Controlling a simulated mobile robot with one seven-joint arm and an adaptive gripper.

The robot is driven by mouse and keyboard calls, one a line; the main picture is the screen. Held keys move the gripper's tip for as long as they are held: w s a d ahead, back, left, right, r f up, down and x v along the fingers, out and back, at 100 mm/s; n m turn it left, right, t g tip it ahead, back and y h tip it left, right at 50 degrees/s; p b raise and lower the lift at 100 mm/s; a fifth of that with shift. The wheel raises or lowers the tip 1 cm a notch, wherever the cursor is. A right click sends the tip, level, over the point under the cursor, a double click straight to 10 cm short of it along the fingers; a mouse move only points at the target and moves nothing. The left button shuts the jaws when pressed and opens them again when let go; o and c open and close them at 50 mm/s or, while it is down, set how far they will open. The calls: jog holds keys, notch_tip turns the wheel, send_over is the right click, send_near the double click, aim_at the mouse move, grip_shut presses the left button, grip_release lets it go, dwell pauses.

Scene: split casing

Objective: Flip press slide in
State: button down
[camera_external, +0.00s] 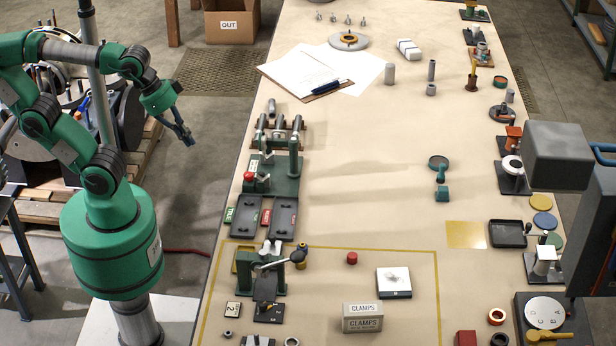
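A small green press (272,262) stands near the front left of the table, inside a yellow taped outline. Its lever ends in a black ball knob (298,256) pointing right. A dark slide plate (266,288) sticks out from its front side. Which part is the press slide is not certain, and its exact position is too small to tell. My gripper (183,136) hangs in the air left of the table, pointing down, well apart from the press. It appears empty, and the gap between its fingers is unclear.
Behind the press are two dark trays (244,215) and a green fixture (273,178) with upright posts. A CLAMPS box (362,317), a white block (394,282) and a red knob-like piece (352,258) stand to the right. The table's middle is mostly clear.

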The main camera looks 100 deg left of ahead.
jog(key=shift+w, duration=0.1)
jog(key=w+a+f+n+g+h, duration=0.1)
jog(key=w+a+f+n+g, duration=0.2)
jog(key=w+f, duration=0.5)
jog(key=w+a+f+n+g, duration=0.2)
jog(key=w+a+f+n, duration=0.3)
jog(key=w, duration=0.7)
jog(key=w+a+f+n+g+h, duration=0.1)
jog(key=w+a+f, duration=0.1)
jog(key=a+f, duration=0.2)
jog(key=w+a+f+n+h, duration=0.1)
jog(key=a+f, duration=0.3)
jog(key=f, duration=0.6)
jog(key=w+a+f+n+g+h, duration=0.1)
jog(key=w+a+f, duration=0.3)
jog(key=f, duration=0.4)
jog(key=shift+a+n+g, duration=0.15)
jog(key=shift+n+g, duration=0.15)
jog(key=shift+n, duration=0.5)
jog(key=shift+f, duration=0.15)
